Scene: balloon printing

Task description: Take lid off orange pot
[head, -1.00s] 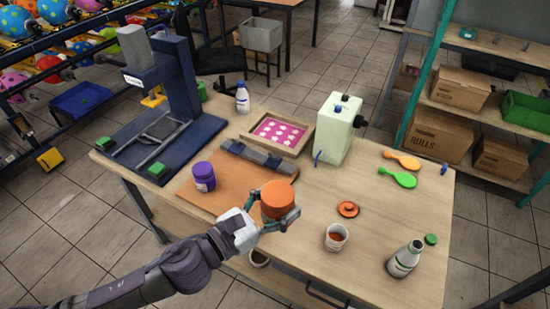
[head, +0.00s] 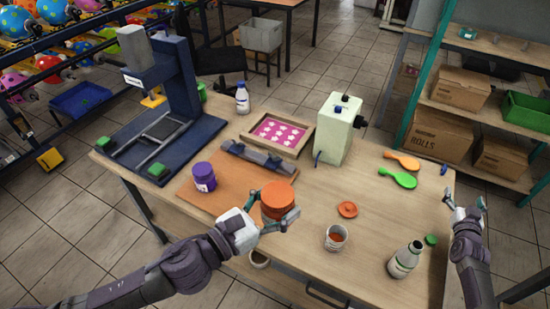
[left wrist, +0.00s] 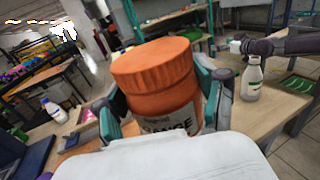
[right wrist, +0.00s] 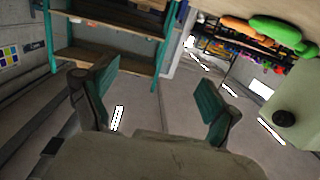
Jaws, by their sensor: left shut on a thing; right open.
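My right gripper (head: 466,205) is open and empty at the right, beyond the table's right edge. In the right wrist view its fingers (right wrist: 155,95) are wide apart with nothing between them.
On the table (head: 300,250) are a small orange disc (head: 348,209), a cup (head: 336,238), an open white bottle (head: 405,260), a green cap (head: 431,239), green and orange paddles (head: 398,179), a purple jar (head: 204,177) and a pale green tank (head: 337,128). The press stands left.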

